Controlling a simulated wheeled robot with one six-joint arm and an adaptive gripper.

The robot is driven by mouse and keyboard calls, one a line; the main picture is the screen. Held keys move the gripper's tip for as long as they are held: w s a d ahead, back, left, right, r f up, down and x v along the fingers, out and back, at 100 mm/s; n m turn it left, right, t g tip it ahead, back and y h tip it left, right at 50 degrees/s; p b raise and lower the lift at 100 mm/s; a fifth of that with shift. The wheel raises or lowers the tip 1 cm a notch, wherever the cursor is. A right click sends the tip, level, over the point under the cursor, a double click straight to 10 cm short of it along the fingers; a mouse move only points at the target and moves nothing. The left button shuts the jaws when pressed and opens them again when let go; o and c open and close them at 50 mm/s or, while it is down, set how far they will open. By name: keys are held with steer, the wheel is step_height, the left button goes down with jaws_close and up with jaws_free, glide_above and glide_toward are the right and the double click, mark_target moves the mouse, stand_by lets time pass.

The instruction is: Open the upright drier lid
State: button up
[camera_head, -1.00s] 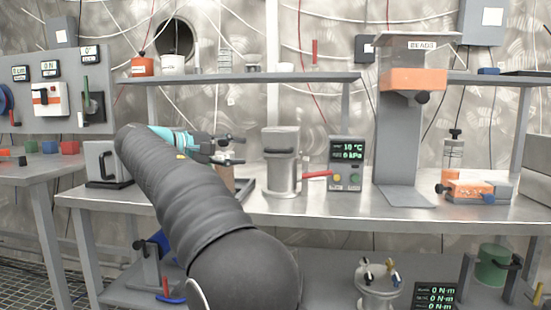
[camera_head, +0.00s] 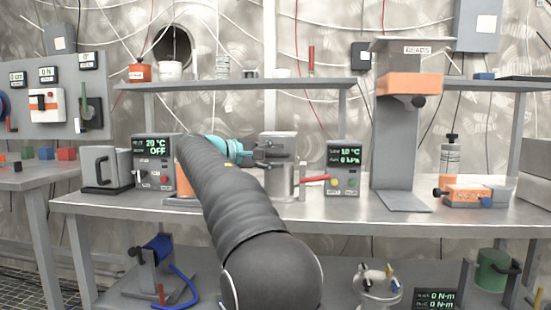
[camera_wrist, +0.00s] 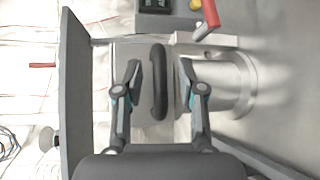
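The upright drier (camera_head: 283,184) is a grey metal cylinder on the bench, partly hidden behind my gripper in the head view. In the wrist view its body (camera_wrist: 235,85) lies on its side to the right. The lid (camera_wrist: 125,52) appears closed on it, with a black bar handle (camera_wrist: 158,85). My gripper (camera_head: 281,156) is in front of the drier's upper part. In the wrist view my gripper (camera_wrist: 160,68) is open, with one finger on each side of the handle. I see a gap beside each finger and cannot tell how deep they reach.
A red lever (camera_head: 316,179) sticks out beside the drier, near a display box (camera_head: 343,166). Another display box (camera_head: 154,164) stands left of my arm. A shelf (camera_head: 240,84) runs above; its board (camera_wrist: 75,90) shows close by in the wrist view. A beads hopper (camera_head: 400,140) stands right.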

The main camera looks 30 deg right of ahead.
steer(key=shift+d, duration=0.35)
steer(key=shift+w, duration=0.1)
jaws_close()
